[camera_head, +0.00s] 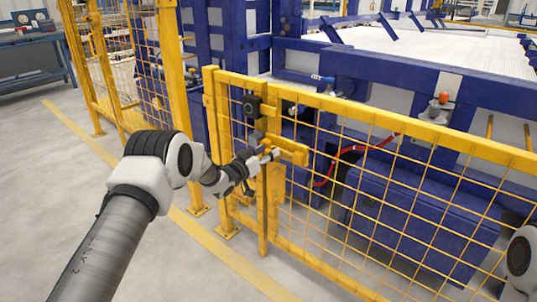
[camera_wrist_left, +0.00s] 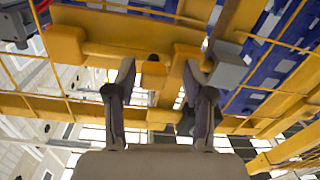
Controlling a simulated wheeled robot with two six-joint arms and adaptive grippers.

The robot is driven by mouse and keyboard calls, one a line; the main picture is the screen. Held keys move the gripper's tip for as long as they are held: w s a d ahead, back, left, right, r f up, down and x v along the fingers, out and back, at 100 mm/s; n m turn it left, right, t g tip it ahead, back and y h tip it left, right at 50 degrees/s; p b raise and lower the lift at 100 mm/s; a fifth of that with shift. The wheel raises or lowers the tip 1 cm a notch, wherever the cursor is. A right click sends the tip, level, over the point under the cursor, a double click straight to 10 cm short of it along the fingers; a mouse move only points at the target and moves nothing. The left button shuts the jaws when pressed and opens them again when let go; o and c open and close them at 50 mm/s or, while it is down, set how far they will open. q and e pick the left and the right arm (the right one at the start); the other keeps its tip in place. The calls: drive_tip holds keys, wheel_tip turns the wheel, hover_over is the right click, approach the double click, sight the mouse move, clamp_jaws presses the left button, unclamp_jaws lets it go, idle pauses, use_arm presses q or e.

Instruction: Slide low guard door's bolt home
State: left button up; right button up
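The low guard door (camera_head: 400,190) is a yellow frame with wire mesh, running from the middle to the right in the head view. Its yellow bolt assembly (camera_head: 289,150) sits near the door's left end, by the post. My left gripper (camera_head: 266,158) is at the bolt, partly covering it. In the left wrist view, my left gripper (camera_wrist_left: 160,76) has its two dark fingers apart. Between the fingertips lies a yellow handle piece (camera_wrist_left: 153,75) with a round end; I cannot tell whether they touch it. The yellow bolt plate (camera_wrist_left: 110,45) is beyond. My right gripper is not in view.
A dark switch box (camera_head: 252,106) is on the post above the bolt. Taller yellow mesh fencing (camera_head: 135,70) stands on the left. Blue machinery (camera_head: 410,215) and a red hose (camera_head: 350,150) lie behind the door. The grey floor in front is clear.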

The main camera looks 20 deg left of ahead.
use_arm(q)
drive_tip(key=shift+s, duration=0.1)
drive_tip(key=v, duration=1.2)
